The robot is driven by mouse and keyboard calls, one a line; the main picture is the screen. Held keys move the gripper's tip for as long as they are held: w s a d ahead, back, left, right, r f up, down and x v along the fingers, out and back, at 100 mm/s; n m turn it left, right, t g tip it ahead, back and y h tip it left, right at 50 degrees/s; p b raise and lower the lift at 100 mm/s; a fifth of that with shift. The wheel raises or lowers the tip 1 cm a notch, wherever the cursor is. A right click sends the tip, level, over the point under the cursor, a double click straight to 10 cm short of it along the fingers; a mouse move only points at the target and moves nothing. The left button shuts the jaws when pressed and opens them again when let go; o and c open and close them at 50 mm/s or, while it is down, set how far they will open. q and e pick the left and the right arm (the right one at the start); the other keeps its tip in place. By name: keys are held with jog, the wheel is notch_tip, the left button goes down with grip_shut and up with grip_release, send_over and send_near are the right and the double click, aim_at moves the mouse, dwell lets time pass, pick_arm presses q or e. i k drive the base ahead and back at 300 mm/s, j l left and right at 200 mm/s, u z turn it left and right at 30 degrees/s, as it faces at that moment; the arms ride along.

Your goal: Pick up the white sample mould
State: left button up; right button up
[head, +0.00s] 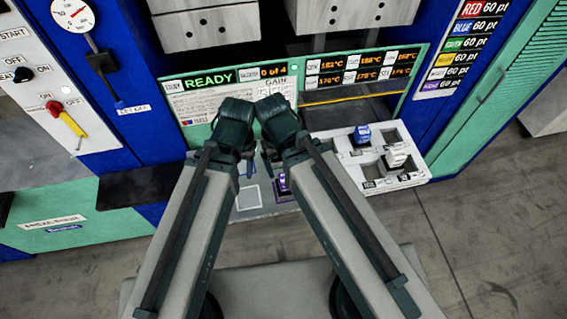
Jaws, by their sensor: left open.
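The white sample mould (396,158) is a small white block in the right part of a white compartmented rack (411,178). A blue mould (362,134) stands behind it and to its left in the same rack. A purple mould (283,186) shows partly between my two arms. My left gripper (248,169) is open, hanging below the dark wrist, well to the left of the white mould and apart from it. My right arm reaches in beside it; its gripper is mostly hidden behind the arm, and its jaws cannot be made out.
A press panel with a green READY display (209,80) stands behind the rack. A dark shelf (150,186) juts out at left. A red-and-yellow lever (67,120) and a gauge (73,13) are on the left cabinet. Grey floor (480,220) is open at right.

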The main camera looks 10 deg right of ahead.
aim_at(392, 162)
jog(key=l+z, duration=0.15)
jog(key=z, duration=1.2)
jog(key=l+u, duration=1.45)
jog(key=k, duration=0.05)
